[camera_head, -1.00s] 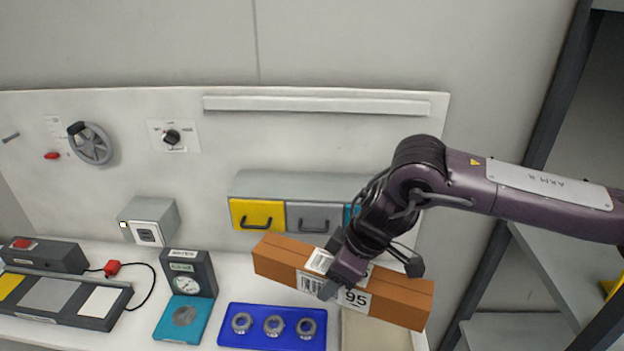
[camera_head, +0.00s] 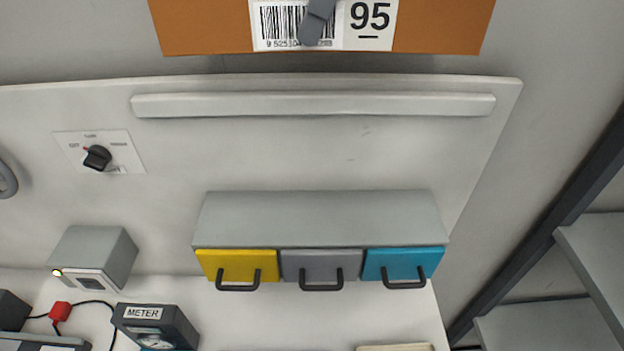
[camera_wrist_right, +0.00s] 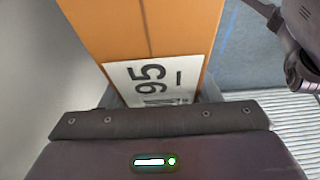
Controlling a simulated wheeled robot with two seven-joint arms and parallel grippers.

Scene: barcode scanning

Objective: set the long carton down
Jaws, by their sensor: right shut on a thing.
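The long carton (camera_head: 206,28) is orange-brown with a white barcode label marked 95. It hangs across the top edge of the head view, close to the camera, and its upper part is cut off. One finger of my right gripper (camera_head: 318,18) lies over the label. The right wrist view shows the carton (camera_wrist_right: 150,28) running away from the right gripper (camera_wrist_right: 150,100), which is shut on it at the label; the fingertips are mostly hidden. My left gripper is not in view.
Yellow, grey and blue drawers with handles sit under a grey cabinet (camera_head: 318,218) on the white panel. A scanner-like grey box (camera_head: 95,255) and a meter (camera_head: 157,325) stand at the lower left. A dark-framed shelf (camera_head: 590,255) is at the right. Part of the white bench is clear.

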